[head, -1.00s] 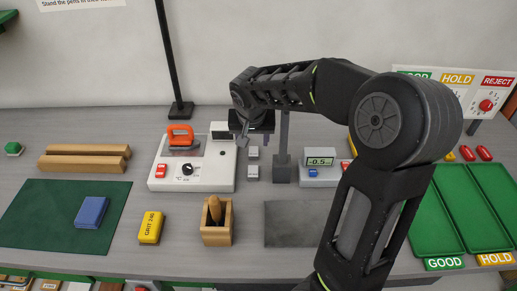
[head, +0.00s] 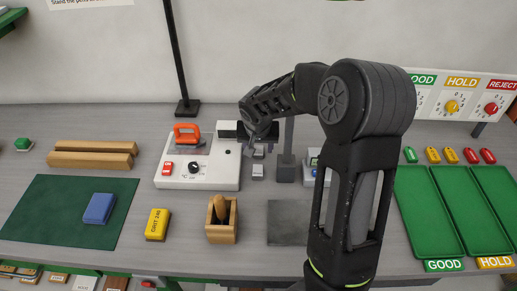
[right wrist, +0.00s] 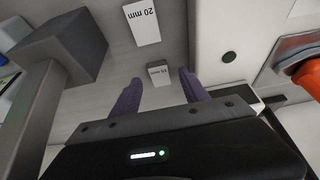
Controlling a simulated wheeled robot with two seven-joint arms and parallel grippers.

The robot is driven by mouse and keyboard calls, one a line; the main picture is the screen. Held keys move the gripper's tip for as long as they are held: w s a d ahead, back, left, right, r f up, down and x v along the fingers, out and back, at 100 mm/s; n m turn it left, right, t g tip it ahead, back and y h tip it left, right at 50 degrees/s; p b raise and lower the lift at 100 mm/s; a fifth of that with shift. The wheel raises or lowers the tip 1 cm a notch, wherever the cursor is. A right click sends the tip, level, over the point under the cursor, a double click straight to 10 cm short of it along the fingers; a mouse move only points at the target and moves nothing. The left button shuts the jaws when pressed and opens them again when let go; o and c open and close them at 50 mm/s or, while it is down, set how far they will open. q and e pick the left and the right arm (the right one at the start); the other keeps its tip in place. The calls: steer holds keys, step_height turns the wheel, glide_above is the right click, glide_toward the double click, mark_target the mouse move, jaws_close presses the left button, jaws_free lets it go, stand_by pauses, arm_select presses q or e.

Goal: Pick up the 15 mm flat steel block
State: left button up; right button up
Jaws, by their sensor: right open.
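A small grey steel block with a white label (right wrist: 160,75) lies between the two fingertips in the right wrist view. Its label is too small to read surely. It shows in the head view (head: 258,153) just below the gripper. A longer block labelled 20 mm (right wrist: 141,22) lies beyond it in the right wrist view; in the head view it is the nearer block (head: 257,172). My right gripper (right wrist: 158,82) is open, one dark finger on each side of the small block, with gaps visible. In the head view the gripper (head: 260,140) is partly hidden. My left gripper is not in view.
A white device with an orange-handled tool (head: 222,174) stands just left of the blocks. A dark post base (head: 286,170) stands close on the right. A wooden holder (head: 221,231) and grey plate (head: 287,230) lie nearer. Green trays (head: 430,215) are at right.

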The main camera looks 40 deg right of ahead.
steer(key=shift+x, duration=0.8)
steer(key=shift+s, duration=0.1)
steer(key=shift+c, duration=0.2)
jaws_close()
